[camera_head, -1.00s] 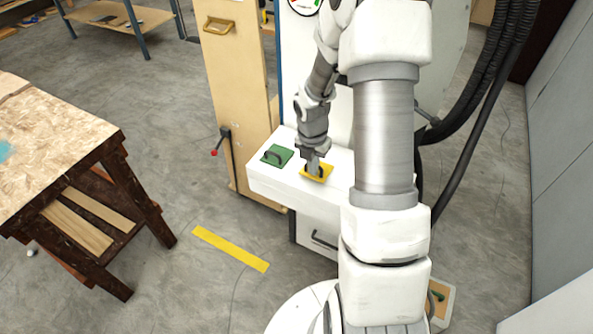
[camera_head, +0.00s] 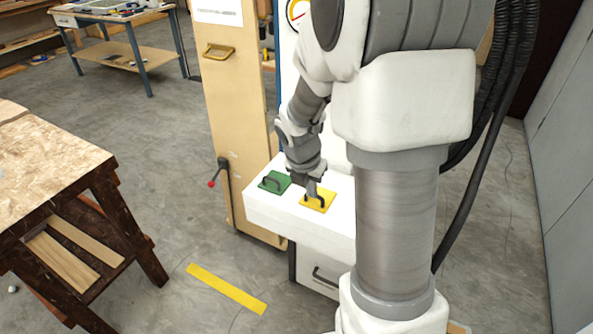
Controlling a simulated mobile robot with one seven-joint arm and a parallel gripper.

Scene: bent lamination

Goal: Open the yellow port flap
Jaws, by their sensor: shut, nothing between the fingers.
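The yellow port flap (camera_head: 325,205) is a small square plate with a dark handle, lying flat on top of the white box-shaped unit (camera_head: 262,210). My gripper (camera_head: 311,193) points down at the left side of the flap's handle. Its fingers look shut with nothing held. I cannot tell whether the fingertips touch the flap or handle. A green flap (camera_head: 274,182) with a similar handle lies flat on the same white top, left of the yellow one.
A wooden cabinet (camera_head: 235,110) with a red-knobbed lever (camera_head: 212,183) stands behind the unit to the left. A wooden workbench (camera_head: 45,165) is at the left. The floor between them is clear, with a yellow strip (camera_head: 227,289). Black hoses hang at the right.

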